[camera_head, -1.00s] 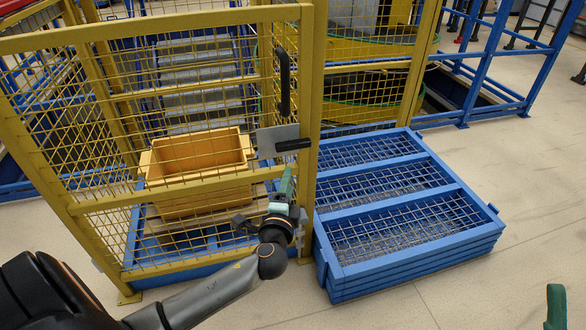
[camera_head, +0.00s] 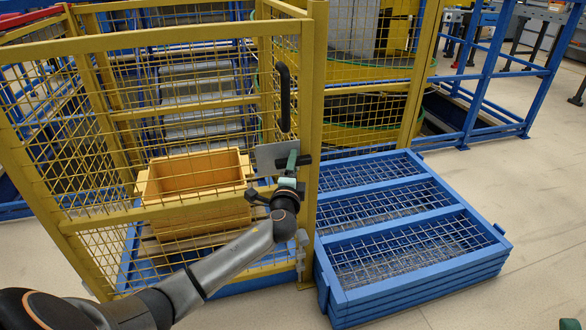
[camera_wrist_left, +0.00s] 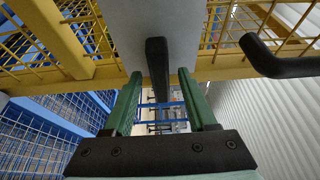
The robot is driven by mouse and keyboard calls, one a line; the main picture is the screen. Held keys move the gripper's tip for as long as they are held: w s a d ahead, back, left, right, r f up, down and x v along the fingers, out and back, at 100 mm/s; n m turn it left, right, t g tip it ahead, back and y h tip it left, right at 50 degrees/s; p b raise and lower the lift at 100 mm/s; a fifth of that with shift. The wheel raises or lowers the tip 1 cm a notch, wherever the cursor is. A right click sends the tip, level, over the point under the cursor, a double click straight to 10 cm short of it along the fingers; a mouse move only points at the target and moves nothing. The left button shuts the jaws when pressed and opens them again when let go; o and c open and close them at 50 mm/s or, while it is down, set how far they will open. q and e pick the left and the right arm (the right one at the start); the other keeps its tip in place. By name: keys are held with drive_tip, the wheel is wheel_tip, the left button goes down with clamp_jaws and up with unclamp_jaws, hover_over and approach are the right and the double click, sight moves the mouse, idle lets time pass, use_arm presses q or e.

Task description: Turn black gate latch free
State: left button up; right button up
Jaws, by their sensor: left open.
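The black latch (camera_head: 304,159) sits on a grey plate (camera_head: 269,158) on the yellow mesh gate, below the black handle (camera_head: 284,95). It is partly hidden by my left gripper (camera_head: 292,161) in the head view. In the left wrist view, the latch (camera_wrist_left: 157,55) is a black bar pointing towards me from the plate (camera_wrist_left: 150,22). The green fingers of my left gripper (camera_wrist_left: 160,80) are open, one on each side of the bar, with gaps visible. Only a green sliver of my right gripper (camera_head: 568,324) shows at the bottom right edge.
An orange bin (camera_head: 198,215) stands behind the gate mesh. Stacked blue mesh frames (camera_head: 385,240) lie on the floor right of the gate post (camera_head: 313,120). The handle (camera_wrist_left: 285,60) juts out at the right in the left wrist view. Open floor lies further right.

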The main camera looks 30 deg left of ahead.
use_arm(q)
drive_tip(key=shift+w+a, duration=0.1)
drive_tip(key=shift+w, duration=0.05)
drive_tip(key=shift+c, duration=0.2)
clamp_jaws()
idle(0.4)
